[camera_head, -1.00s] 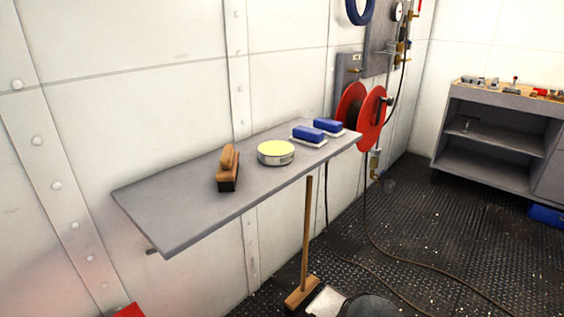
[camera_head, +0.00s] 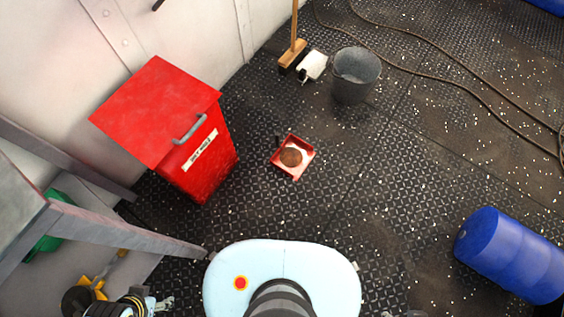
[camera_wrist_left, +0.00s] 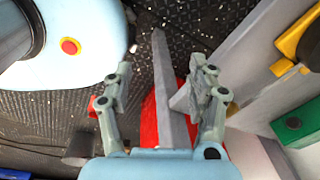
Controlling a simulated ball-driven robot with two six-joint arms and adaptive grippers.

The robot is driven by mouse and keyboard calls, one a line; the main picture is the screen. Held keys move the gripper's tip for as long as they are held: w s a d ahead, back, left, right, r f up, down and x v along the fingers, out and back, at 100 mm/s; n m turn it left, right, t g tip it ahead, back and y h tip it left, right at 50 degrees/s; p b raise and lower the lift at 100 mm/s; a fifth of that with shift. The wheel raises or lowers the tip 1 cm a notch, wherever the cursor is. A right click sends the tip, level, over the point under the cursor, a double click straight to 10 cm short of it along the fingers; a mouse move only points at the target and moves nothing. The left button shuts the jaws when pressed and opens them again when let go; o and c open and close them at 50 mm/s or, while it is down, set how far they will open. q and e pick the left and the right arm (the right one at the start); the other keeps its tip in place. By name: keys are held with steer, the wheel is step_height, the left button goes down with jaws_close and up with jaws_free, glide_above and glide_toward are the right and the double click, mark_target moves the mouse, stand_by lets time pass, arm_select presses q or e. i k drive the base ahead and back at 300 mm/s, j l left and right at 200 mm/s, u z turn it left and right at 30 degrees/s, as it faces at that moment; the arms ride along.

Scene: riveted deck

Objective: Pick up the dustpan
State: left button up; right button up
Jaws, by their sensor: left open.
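The dustpan appears to be the small red open pan (camera_head: 302,171) flat on the floor in the head view, right of the red bin. It has a pale inside and a round brown thing in it. A short dark piece at its upper left may be its handle. My left gripper (camera_head: 160,303) is at the lower left, well apart from the pan. In the left wrist view, my left gripper (camera_wrist_left: 163,68) is open, with nothing held between its fingers. Only a small grey bit, perhaps my right gripper (camera_head: 402,314), shows at the bottom edge.
A red lidded bin (camera_head: 192,160) stands by the wall. A grey bench frame (camera_head: 130,231) is near my left gripper. A broom (camera_head: 293,50), a white item (camera_head: 313,66) and a grey bucket (camera_head: 355,78) are farther back. A blue drum (camera_head: 510,255) lies right. Floor around the pan is clear.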

mark_target(291, 157)
steer(key=i+l+u, duration=0.1)
steer(key=u, duration=1.2)
steer(key=l+u, duration=0.75)
steer(key=l, duration=0.15)
steer(key=k+l+u, duration=0.15)
steer(key=l+u, duration=0.25)
steer(key=k+l, duration=0.1)
steer(key=l, duration=0.3)
steer(key=k+l, duration=0.1)
steer(key=l, duration=0.25)
steer(key=k+l+u, duration=0.1)
steer(key=l, duration=0.3)
